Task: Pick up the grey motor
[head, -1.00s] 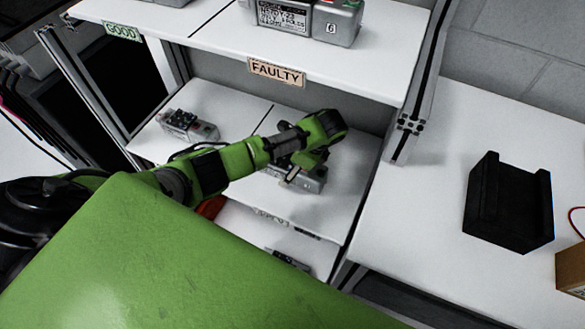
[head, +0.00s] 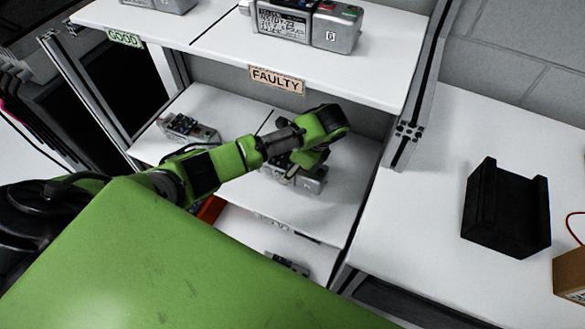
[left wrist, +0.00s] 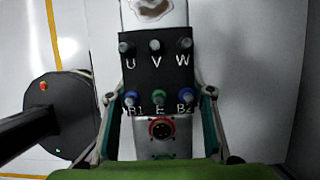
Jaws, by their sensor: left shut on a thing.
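The grey motor (head: 314,182) is on the middle shelf under the FAULTY label in the head view, partly hidden by my left arm. In the left wrist view the motor (left wrist: 158,143) shows a black terminal block marked U, V, W and B1, E, B2, with a round red-rimmed connector at its near end. My left gripper (head: 294,172) reaches down over it. In the left wrist view the left gripper (left wrist: 158,100) has one finger along each side of the motor and is shut on it. My right gripper is not in view.
Another grey motor (head: 188,128) lies on the same shelf to the left. More units stand on the upper shelf (head: 200,40), close above my arm. A shelf post (head: 408,120) stands to the right. A black holder (head: 507,208) sits on the right table.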

